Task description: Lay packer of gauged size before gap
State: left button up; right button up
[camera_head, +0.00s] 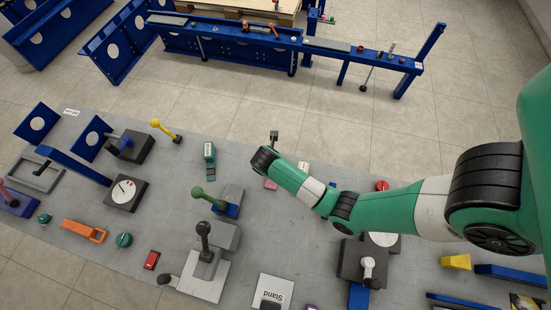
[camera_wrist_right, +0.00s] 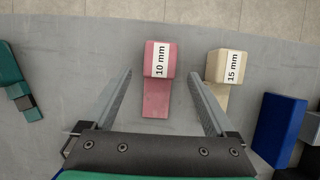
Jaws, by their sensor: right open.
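A pink packer (camera_wrist_right: 157,62) marked "10 mm" lies on the grey surface in the right wrist view, ahead of my right gripper (camera_wrist_right: 161,76). The gripper is open, with its fingers to either side of the packer's near end and nothing held. A beige packer (camera_wrist_right: 228,68) marked "15 mm" lies to its right, beyond the right finger. A blue block (camera_wrist_right: 278,128) lies further right, with no label visible. In the head view my right arm reaches in from the right; the pink packer (camera_head: 270,184) shows beside its wrist, and the fingertips are hidden. I cannot identify the gap.
A green item (camera_wrist_right: 20,90) lies left in the wrist view. In the head view, a dial gauge (camera_head: 124,192), several levers and a "Stand" plate (camera_head: 272,290) crowd the grey surface. Blue rail frames (camera_head: 230,42) stand on the tiled floor beyond.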

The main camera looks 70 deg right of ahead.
jog(key=b+x, duration=0.1)
jog(key=x, duration=0.2)
jog(key=shift+d+f, duration=0.1)
jog(key=shift+f, duration=0.1)
grip_shut()
jog(key=shift+r, duration=0.2)
